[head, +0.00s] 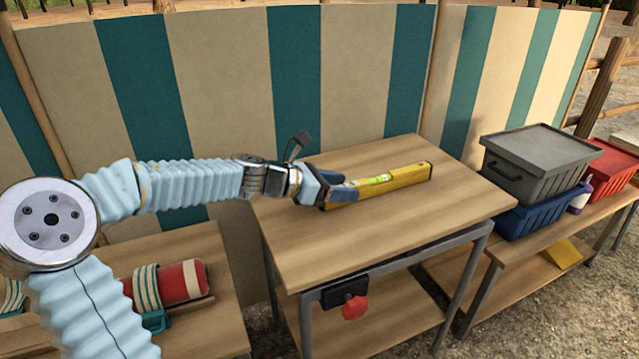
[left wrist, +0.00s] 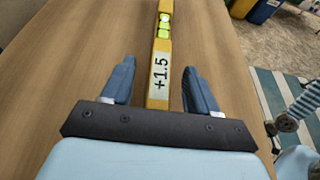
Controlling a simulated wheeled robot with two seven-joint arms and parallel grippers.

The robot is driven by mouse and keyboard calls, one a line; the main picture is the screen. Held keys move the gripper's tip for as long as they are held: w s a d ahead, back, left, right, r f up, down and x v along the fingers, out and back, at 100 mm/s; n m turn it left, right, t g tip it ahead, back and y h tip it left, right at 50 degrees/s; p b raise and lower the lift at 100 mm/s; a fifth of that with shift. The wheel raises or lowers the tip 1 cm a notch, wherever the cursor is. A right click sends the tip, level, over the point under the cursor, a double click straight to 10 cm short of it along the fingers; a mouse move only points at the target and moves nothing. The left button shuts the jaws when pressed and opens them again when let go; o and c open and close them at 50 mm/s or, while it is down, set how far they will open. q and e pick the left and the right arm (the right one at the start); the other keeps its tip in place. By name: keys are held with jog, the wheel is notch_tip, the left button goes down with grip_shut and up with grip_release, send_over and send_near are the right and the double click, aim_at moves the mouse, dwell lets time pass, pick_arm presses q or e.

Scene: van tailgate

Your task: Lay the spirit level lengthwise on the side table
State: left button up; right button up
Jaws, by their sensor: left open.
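The yellow spirit level (head: 400,178) lies on the wooden side table (head: 400,225), running along the table's length near its far side. It also shows in the left wrist view (left wrist: 160,75), with green vials and a white label reading +1.5. My left gripper (head: 338,190) is at the level's left end, coming in from the left. In the left wrist view the gripper (left wrist: 158,88) is open, with one blue finger on each side of the level and a gap on both sides. My right gripper is not in view.
A grey lidded box (head: 535,165) sits on a blue crate (head: 540,210) on a bench to the right, beside a red box (head: 610,170). A red cylinder (head: 183,282) lies on a lower left table. The side table's front half is clear. A striped screen stands behind.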

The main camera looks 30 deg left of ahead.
pick_arm(q)
jog(key=p+v, duration=0.4)
jog(key=v, duration=0.8)
jog(key=shift+s+a, duration=0.15)
jog(key=shift+s, duration=0.05)
jog(key=shift+s+a+r, duration=0.2)
jog(key=shift+s+a, duration=0.05)
jog(key=shift+s, duration=0.15)
